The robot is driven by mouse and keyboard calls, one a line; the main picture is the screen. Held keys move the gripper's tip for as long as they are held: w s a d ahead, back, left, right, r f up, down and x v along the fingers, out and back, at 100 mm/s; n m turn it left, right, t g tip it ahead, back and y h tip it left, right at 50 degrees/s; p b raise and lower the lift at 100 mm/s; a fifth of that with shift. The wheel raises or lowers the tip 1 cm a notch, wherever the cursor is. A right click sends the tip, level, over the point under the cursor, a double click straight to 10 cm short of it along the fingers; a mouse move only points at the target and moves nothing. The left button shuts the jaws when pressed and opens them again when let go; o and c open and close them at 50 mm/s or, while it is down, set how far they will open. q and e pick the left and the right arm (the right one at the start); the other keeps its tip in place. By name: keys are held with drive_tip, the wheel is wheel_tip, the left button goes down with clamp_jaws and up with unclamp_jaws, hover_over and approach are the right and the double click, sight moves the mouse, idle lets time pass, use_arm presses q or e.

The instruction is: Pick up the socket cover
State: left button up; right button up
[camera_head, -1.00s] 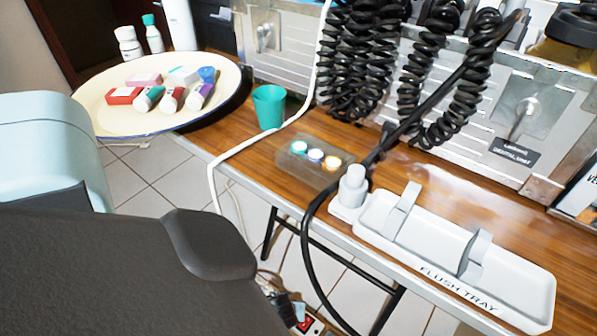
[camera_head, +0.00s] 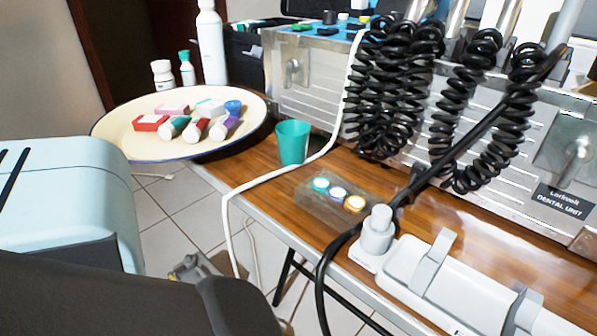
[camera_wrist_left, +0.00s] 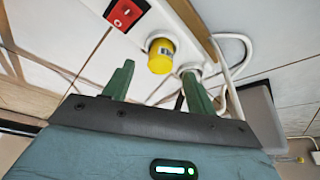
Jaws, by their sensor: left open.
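In the left wrist view a short yellow cylinder (camera_wrist_left: 161,56), which looks like the socket cover, sits on a white power strip (camera_wrist_left: 190,14). My left gripper (camera_wrist_left: 158,68) is open. Its two green fingers point toward the strip, with the yellow piece showing just beyond the gap between them. I cannot tell whether either finger touches it. In the head view my dark left arm fills the lower left, and the yellow piece cannot be made out there. My right gripper is in neither view.
A red switch (camera_wrist_left: 124,13) is on the strip, left of the yellow piece. A white plug (camera_wrist_left: 190,72) and cable stand close to the right finger.

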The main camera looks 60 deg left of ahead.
use_arm(q)
drive_tip(key=b+x, duration=0.2)
drive_tip(key=x, duration=0.1)
drive_tip(key=shift+w+a+f, duration=0.1)
drive_tip(key=shift+a+f, duration=0.05)
drive_tip(key=shift+f, duration=0.2)
drive_tip(key=shift+w+a+f, duration=0.1)
drive_tip(key=shift+f, duration=0.05)
drive_tip(key=shift+c, duration=0.4)
drive_tip(key=c, duration=1)
